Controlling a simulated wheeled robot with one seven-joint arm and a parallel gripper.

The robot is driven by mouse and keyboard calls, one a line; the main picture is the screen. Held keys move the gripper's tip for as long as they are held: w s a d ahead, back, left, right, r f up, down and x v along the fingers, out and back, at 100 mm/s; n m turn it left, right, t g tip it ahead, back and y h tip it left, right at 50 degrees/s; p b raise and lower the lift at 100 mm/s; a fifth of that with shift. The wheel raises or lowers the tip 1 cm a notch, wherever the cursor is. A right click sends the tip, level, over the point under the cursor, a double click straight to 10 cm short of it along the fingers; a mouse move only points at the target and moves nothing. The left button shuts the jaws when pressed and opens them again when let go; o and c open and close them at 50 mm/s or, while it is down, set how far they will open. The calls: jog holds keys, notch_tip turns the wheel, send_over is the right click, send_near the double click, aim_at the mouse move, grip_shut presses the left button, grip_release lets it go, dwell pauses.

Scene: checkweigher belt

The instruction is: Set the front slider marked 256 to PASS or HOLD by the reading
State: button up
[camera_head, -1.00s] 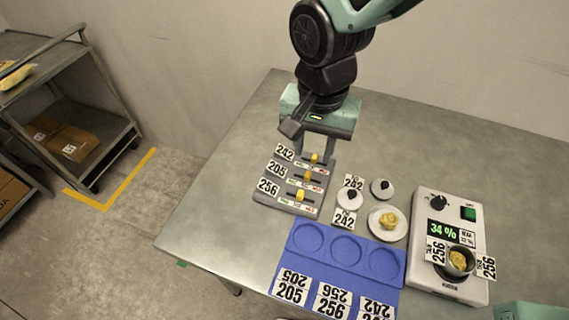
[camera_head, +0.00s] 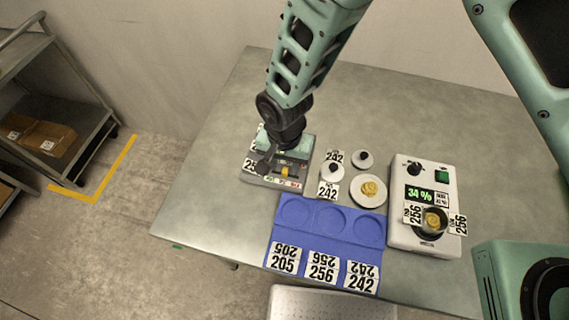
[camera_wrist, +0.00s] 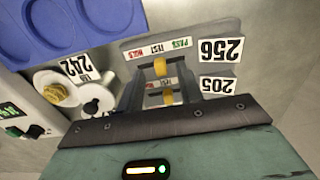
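The grey slider panel (camera_head: 262,182) carries rows tagged 242, 205 and 256. In the wrist view the front row's yellow knob (camera_wrist: 160,67) is beside the 256 tag (camera_wrist: 220,50), near the middle mark of its green-to-red strip (camera_wrist: 157,50). The 205 row's knob (camera_wrist: 167,96) shows behind it. My gripper (camera_wrist: 163,82) is open, its fingers apart on either side of the knob area; contact cannot be told. In the head view it hides much of the panel. The meter (camera_head: 398,175) shows 34 % in green; the small print beside it is unclear. A cup tagged 256 (camera_head: 434,219) sits on the meter.
A blue tray (camera_head: 325,242) with three round recesses and tags 205, 256, 242 lies in front. Two small dark-knobbed white pieces (camera_head: 333,172) and a dish (camera_head: 369,190) with a yellow lump stand right of the panel. The table's back left is clear.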

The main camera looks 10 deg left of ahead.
aim_at(295, 178)
jog(key=shift+f, duration=1.25)
grip_shut()
jog(key=shift+s+d, duration=0.15)
jog(key=shift+d, duration=1.15)
grip_release()
jog(key=shift+d, duration=0.1)
jog(key=shift+r, duration=0.1)
